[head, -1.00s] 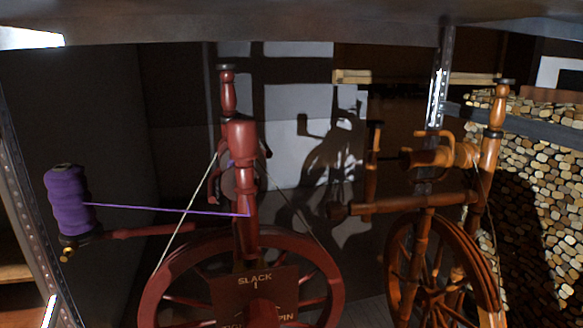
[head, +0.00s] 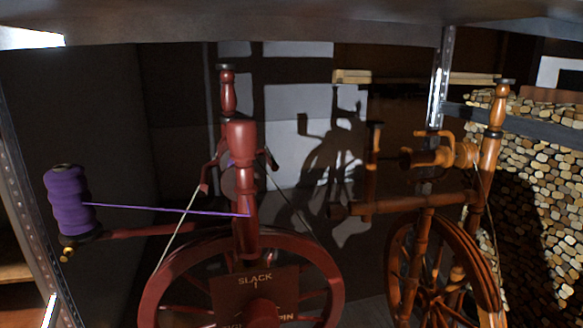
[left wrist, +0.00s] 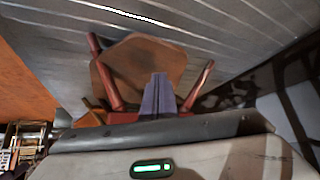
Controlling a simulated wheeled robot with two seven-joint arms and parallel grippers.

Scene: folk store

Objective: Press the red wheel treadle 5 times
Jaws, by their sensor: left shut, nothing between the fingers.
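The red spinning wheel (head: 166,287) stands left of centre in the head view, its lower part cut off by the bottom edge. A sign (head: 255,293) at its hub reads SLACK, with SPIN partly visible below. In the left wrist view a brown board with cut corners (left wrist: 140,60), apparently the treadle, sits between red wooden legs (left wrist: 198,87). My left gripper (left wrist: 158,85) is shut and empty; its grey fingertips overlap the board's near part. I cannot tell whether they touch it. The treadle is out of the head view. My right gripper is in neither view.
A purple yarn spool (head: 69,199) stands left of the red wheel, its thread running to the wheel's post. An orange-brown spinning wheel (head: 478,262) stands close on the right. Metal posts (head: 438,85) and a shelf edge (head: 290,30) frame the view. Stacked logs (head: 545,150) fill the far right.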

